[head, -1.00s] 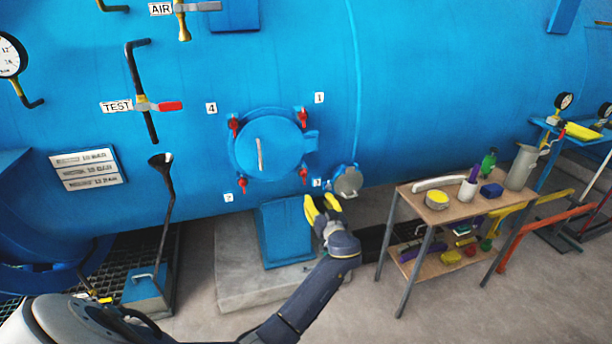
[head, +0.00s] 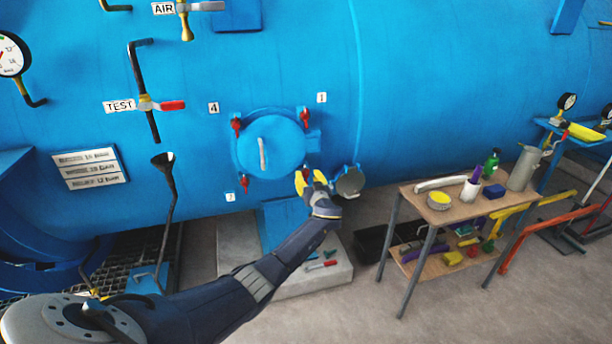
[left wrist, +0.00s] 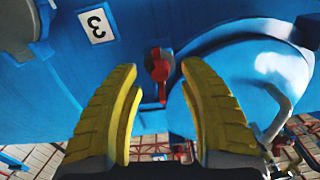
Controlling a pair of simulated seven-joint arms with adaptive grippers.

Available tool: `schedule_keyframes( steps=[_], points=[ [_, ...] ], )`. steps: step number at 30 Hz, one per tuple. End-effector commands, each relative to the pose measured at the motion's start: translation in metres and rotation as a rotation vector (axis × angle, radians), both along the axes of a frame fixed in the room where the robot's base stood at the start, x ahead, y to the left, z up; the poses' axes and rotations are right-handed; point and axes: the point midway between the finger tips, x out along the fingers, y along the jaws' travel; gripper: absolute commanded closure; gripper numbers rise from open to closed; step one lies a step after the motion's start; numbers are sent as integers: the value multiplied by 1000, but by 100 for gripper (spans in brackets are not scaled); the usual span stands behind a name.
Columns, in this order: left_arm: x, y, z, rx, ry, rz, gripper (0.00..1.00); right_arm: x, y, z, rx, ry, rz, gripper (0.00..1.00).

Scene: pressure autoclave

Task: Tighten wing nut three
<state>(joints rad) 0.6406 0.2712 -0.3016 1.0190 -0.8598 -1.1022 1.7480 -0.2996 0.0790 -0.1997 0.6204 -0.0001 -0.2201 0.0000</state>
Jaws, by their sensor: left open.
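Wing nut three (left wrist: 159,68) is red and sits at the rim of the round blue hatch (head: 271,145), beside the label 3 (left wrist: 97,26), which is upside down in the left wrist view. My left gripper (head: 311,178) has yellow fingers, open, at the hatch's lower right. In the left wrist view the fingertips (left wrist: 159,75) lie either side of the nut, with gaps on both sides; I cannot tell how far ahead it is. In the head view my gripper hides this nut and its label. Other red wing nuts show at upper left (head: 236,124), upper right (head: 305,118) and lower left (head: 244,181).
A round grey cover (head: 351,181) hangs just right of my gripper. A concrete plinth (head: 335,276) with small tools lies below. A tool trolley (head: 415,205) stands to the right. A grey hatch handle (left wrist: 277,112) juts out in the left wrist view.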

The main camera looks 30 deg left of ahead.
Motion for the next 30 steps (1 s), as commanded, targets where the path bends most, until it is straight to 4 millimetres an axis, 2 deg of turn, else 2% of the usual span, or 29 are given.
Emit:
schedule_keyframes(
  steps=[9,22,30],
  points=[
    [12,14,0,1,1,0,58,0,0,0,0,0,0,100],
    [14,16,0,0,0,0,58,-1,0,0,0,1,0,100],
    [14,16,0,0,0,0,89,-1,-1,0,-1,1,1,100]
  ],
)
